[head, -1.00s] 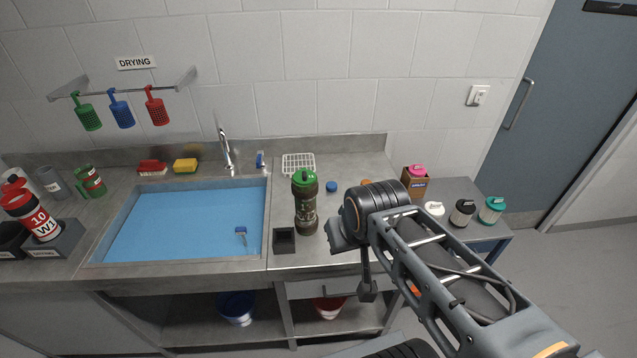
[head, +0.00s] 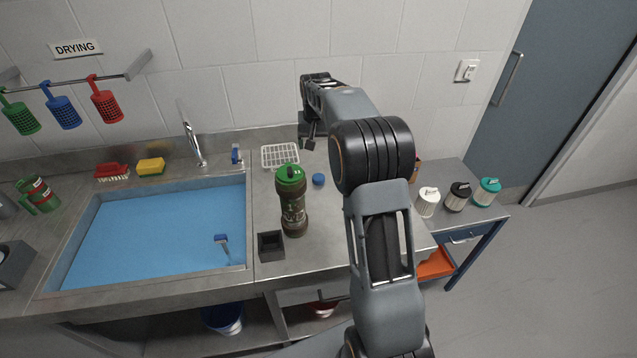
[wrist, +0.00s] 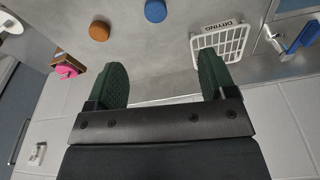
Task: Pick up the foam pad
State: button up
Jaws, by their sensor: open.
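I cannot tell for certain which thing is the foam pad. A small blue disc (head: 318,179) lies on the counter right of the drying rack; it also shows in the wrist view (wrist: 155,11). An orange-brown disc (wrist: 99,31) lies near it in the wrist view, hidden behind my arm in the head view. A yellow block (head: 150,166) sits behind the sink beside a red brush (head: 112,171). My gripper (wrist: 162,65) is open and empty above the back of the counter, its green-padded fingers spread; both discs lie beyond the fingertips in the wrist view.
A white wire rack (head: 280,156) lies by the wall. The blue sink (head: 150,235) is left. Several lidded jars (head: 457,196) stand on the right side table.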

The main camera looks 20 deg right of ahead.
send_near(319, 177)
jog(key=f, duration=0.1)
jog(key=w+f, duration=0.1)
jog(key=f, duration=0.1)
jog(key=shift+w+d+f+m+g+p, duration=0.15)
jog(key=shift+w+f+m+g+p, duration=0.1)
jog(key=shift+m+g+p, duration=0.1)
jog(key=shift+w+d+f+p, duration=0.1)
jog(key=shift+f+p, duration=0.9)
jog(key=shift+f, duration=2.1)
jog(key=c, duration=1)
